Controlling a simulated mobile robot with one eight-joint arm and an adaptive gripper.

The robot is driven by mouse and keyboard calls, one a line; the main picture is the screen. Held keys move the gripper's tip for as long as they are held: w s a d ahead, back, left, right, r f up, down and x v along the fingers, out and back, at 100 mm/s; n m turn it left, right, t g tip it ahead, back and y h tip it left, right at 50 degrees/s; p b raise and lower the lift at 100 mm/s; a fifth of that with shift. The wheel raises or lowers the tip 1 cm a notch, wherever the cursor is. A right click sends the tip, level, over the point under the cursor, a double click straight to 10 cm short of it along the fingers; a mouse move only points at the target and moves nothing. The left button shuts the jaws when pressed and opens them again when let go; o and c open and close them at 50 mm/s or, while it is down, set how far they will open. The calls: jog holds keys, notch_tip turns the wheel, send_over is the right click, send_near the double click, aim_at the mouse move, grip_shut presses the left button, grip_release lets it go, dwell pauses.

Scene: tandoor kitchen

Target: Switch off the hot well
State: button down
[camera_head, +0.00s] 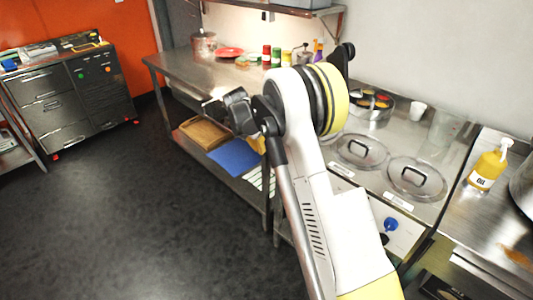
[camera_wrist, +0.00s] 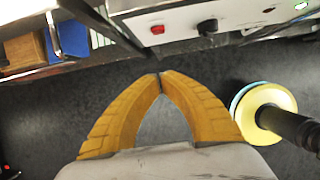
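The hot well (camera_head: 387,166) is set in the steel counter in the head view, with two round, handled lids over it. A blue knob (camera_head: 390,224) shows on the pale front panel below, partly beside my arm. In the wrist view a front panel (camera_wrist: 182,24) carries a red light or button (camera_wrist: 157,30) and a black knob (camera_wrist: 207,26). I cannot tell for sure that it is the hot well's panel. My gripper (camera_wrist: 160,77) has its yellow fingertips together with nothing between them, below and apart from that panel. My arm hides much of the counter front in the head view.
A yellow oil bottle (camera_head: 488,168) stands on the right counter. A container of ingredients (camera_head: 371,104) and a white cup (camera_head: 418,111) stand behind the lids. A blue board (camera_head: 235,157) lies on the lower shelf. The dark floor (camera_head: 140,210) at left is clear.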

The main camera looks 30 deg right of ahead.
aim_at(275, 153)
jog(key=w+d+f+b, duration=0.1)
jog(key=d+f, duration=0.1)
jog(key=d+f+b, duration=0.2)
jog(key=f, duration=0.1)
jog(key=w+d+f+b, duration=0.1)
jog(key=d+f, duration=0.1)
jog(key=f, duration=0.1)
jog(key=shift+w+d+b, duration=0.3)
jog(key=shift+d+b, duration=0.1)
jog(key=shift+w+d+r+y+p, duration=0.15)
jog(key=shift+d+r+y+p, duration=0.15)
jog(key=shift+d+y+p, duration=0.3)
jog(key=shift+f, duration=0.1)
jog(key=shift+a, duration=0.1)
